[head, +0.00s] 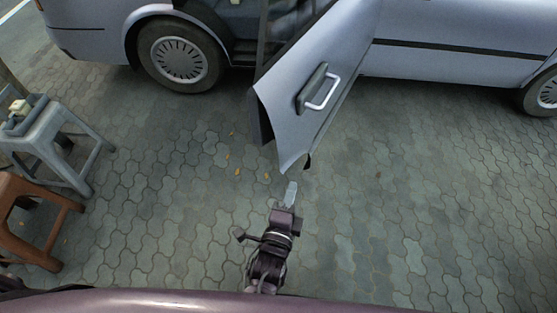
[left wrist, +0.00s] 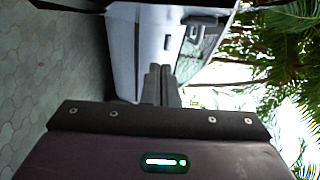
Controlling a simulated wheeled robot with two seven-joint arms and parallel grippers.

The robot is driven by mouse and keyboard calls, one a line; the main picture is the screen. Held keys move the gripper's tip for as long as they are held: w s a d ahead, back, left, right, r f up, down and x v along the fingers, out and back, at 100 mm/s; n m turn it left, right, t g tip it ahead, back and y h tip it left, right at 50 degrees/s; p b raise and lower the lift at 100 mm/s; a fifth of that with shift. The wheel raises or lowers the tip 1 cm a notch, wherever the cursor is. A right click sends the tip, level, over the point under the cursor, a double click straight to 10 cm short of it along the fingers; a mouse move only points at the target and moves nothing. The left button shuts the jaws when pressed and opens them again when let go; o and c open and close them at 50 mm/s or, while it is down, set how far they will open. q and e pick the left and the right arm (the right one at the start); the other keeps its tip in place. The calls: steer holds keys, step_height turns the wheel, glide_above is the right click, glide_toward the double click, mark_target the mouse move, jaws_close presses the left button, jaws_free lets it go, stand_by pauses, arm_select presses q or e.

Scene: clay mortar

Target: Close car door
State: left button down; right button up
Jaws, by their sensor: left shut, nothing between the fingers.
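The light grey-blue car door (head: 318,85) stands swung open, jutting out from the car toward me. My right gripper is not in view.
The car body (head: 450,55) runs along the top, with a wheel (head: 180,58) left of the door. A grey stool (head: 50,135) with items on it and a brown stool (head: 30,200) stand at the left. The paving around the door is clear.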

arm_select(q)
steer(key=w+a+r, duration=0.1)
steer(key=w+r, duration=0.1)
steer(key=w, duration=0.9)
steer(key=shift+a+r+t, duration=0.3)
steer(key=shift+a+r, duration=0.1)
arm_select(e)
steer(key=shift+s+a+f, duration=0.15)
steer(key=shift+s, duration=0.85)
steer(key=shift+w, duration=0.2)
